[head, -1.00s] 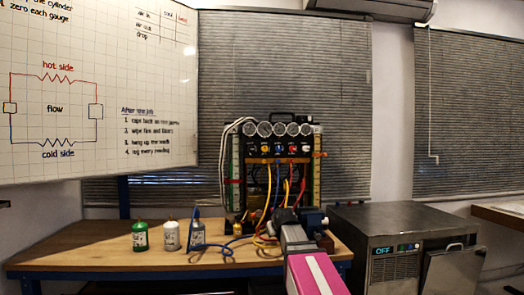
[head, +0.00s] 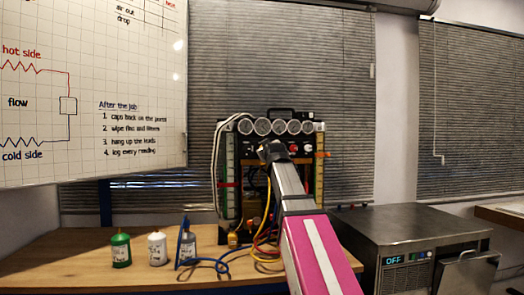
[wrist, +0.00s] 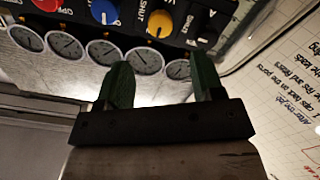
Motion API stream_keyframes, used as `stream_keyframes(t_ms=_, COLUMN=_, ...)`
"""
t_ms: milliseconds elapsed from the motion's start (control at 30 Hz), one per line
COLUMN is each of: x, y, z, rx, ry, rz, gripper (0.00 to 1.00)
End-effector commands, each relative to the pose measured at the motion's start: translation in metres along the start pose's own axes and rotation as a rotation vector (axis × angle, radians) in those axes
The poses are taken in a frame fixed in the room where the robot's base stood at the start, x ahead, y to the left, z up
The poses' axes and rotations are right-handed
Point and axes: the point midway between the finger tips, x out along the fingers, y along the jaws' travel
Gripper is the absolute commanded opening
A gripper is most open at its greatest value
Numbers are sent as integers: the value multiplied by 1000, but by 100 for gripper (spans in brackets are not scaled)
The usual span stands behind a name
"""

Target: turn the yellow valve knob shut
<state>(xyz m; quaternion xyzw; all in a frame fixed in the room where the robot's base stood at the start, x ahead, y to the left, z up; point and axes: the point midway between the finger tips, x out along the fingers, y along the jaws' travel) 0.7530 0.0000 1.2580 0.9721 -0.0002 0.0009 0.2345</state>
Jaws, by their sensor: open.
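The yellow valve knob (wrist: 159,23) shows near the top of the wrist view on a black panel, beside the printed word "SHUT". My gripper (wrist: 162,62) is open, with its two green fingers apart and nothing between them. The knob is beyond the fingertips, roughly in line with the gap, and is not touched. In the head view my gripper (head: 268,150) is in front of the panel's knob row and hides the yellow knob.
A blue knob (wrist: 104,11) sits beside the yellow one, with a red knob (wrist: 47,4) farther left. A row of round gauges (head: 278,127) runs above the knobs. Hoses (head: 262,240) hang down to the bench (head: 80,250), where green, white and grey bottles stand.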

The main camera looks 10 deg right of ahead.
Motion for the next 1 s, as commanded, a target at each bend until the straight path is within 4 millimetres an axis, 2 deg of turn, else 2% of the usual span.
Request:
stream_keyframes(t_ms=167, x=21, y=0, z=-1, rx=1, ry=-1, rz=-1, gripper=61)
stream_keyframes(t_ms=600, x=94, y=0, z=0, rx=1, ry=-1, rz=-1, gripper=61)
stream_keyframes(t_ms=733, x=103, y=0, z=1, rx=1, ry=-2, rz=-1, gripper=61)
stream_keyframes(t_ms=1000, x=104, y=0, z=1, rx=1, ry=-1, rz=-1, gripper=61)
